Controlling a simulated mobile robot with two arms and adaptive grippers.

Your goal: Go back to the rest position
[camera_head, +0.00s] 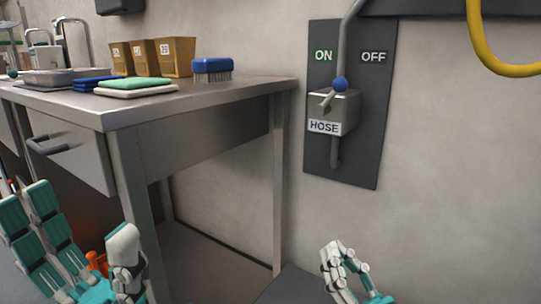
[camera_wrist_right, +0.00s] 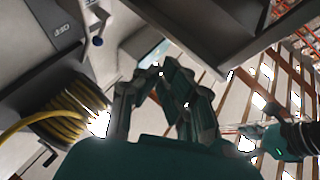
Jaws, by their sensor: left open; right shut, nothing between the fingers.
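My left gripper (camera_head: 82,222) is at the lower left of the head view, in front of the steel table. Its teal and white fingers are spread wide with nothing between them. My right gripper (camera_head: 331,250) is at the bottom centre, in front of the wall and below the hose lever panel, touching nothing visible. Its fingers are closed together and empty. In the right wrist view its closed fingers (camera_wrist_right: 158,72) show at the centre, with nothing held.
The steel table (camera_head: 150,101) carries brown bins (camera_head: 173,57), folded cloths (camera_head: 137,83) and a blue brush (camera_head: 212,68). The hose panel (camera_head: 357,160) has a blue-knobbed lever (camera_head: 340,84) near ON. A yellow hose (camera_wrist_right: 65,118) is coiled in the right wrist view.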

